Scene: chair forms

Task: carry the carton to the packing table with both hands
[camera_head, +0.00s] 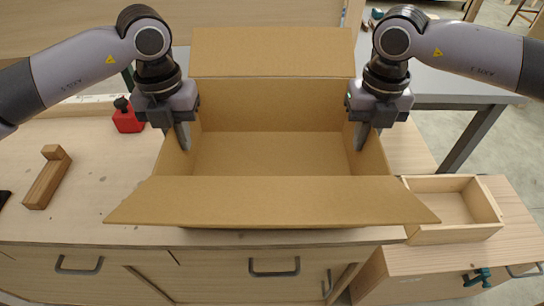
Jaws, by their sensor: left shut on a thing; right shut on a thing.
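The open, empty cardboard carton (270,205) is in the middle of the head view, with its near and far flaps folded outward. My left gripper (183,137) is shut on the carton's left wall. My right gripper (361,137) is shut on the carton's right wall. The carton is over a light wooden workbench (85,200); I cannot tell whether its bottom touches the top. I cannot tell which surface is the packing table.
A red container (127,117) stands left of the carton, and a wooden block piece (47,178) lies further left. An open wooden box (452,207) sits on a lower cabinet at the right. A grey-topped table (450,88) stands behind at the right, with floor showing beyond.

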